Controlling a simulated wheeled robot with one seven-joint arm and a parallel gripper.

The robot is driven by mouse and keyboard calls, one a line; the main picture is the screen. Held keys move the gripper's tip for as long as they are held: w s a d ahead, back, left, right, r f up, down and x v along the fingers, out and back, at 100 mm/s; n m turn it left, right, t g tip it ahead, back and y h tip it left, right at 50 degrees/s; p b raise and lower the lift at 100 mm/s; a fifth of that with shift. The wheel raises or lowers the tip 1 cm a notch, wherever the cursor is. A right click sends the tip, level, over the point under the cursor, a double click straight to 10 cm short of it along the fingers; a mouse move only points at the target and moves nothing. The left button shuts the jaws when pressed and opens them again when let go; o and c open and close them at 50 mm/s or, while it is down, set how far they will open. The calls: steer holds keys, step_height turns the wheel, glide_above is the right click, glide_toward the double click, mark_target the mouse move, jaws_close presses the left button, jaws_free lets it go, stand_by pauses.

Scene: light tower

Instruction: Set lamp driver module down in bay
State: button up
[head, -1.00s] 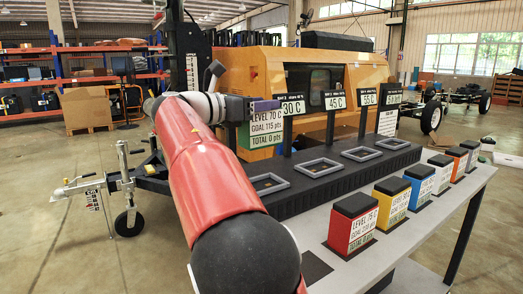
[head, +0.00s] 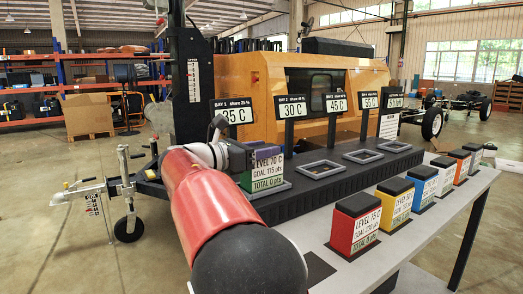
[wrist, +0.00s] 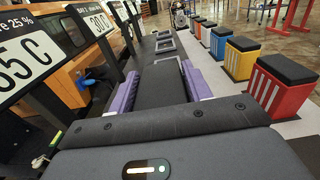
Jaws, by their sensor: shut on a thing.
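In the wrist view my purple fingers (wrist: 160,88) lie on both sides of the dark top. The module is upright, low over or in the nearest grey-framed bay (head: 284,190) on the black rack (head: 300,196). I cannot tell whether it touches the bay floor. Its far side is hidden.
Empty grey bay frames (head: 321,169) continue along the rack to the right. Temperature signs (head: 291,109) stand on posts behind them. Red (head: 356,222), yellow (head: 394,200) and other coloured blocks line the light table (head: 400,238). A yellow machine body (head: 262,85) stands behind.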

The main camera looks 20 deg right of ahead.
steer(key=shift+f, duration=0.1)
steer(key=o, duration=1.5)
steer(key=shift+a, duration=0.35)
steer(key=a, duration=0.3)
steer(key=s+a, duration=0.1)
steer(key=a, duration=0.3)
steer(key=s+a, duration=0.1)
steer(key=a, duration=0.3)
steer(key=shift+s, duration=0.15)
